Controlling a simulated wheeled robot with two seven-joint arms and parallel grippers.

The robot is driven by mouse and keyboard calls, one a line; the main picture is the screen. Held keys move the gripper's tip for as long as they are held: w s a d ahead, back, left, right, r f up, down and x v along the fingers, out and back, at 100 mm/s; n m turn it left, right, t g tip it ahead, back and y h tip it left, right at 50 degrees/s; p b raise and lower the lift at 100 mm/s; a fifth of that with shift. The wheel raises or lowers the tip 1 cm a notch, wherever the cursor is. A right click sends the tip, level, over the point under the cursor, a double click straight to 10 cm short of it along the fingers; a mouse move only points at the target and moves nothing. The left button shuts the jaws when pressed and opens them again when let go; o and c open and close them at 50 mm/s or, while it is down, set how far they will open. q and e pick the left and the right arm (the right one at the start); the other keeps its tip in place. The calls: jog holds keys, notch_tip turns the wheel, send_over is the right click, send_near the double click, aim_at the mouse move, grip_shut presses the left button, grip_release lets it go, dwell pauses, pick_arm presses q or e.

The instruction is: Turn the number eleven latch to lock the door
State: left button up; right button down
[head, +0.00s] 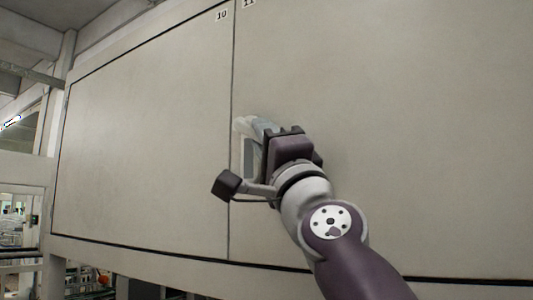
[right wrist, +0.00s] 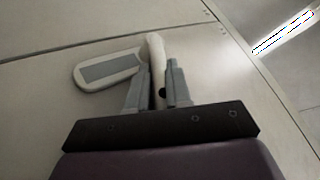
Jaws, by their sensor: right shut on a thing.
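The number eleven latch (head: 249,158) is pale with a grey plate and sits on the door panel marked 11 (head: 400,140), just right of the seam with panel 10. In the right wrist view the latch (right wrist: 108,68) shows its rounded base with a grey inset and a pale handle rising between my fingers. My right gripper (head: 264,130) is at the latch and shut on its handle; the fingers (right wrist: 157,85) are on both sides of the handle. The gripper hides part of the latch in the head view. My left gripper is not in view.
The panel marked 10 (head: 145,140) lies flat to the left of the seam. A dark gap runs along the lower edge of the panels. Frame beams and equipment stand at the far left. The panel face right of my arm is clear.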

jog(key=shift+w+a+f, duration=0.2)
jog(key=shift+w+f, duration=0.05)
jog(key=shift+f, duration=0.05)
jog(key=c, duration=1.1)
grip_release()
jog(key=shift+s+r, duration=0.1)
jog(key=shift+s, duration=0.1)
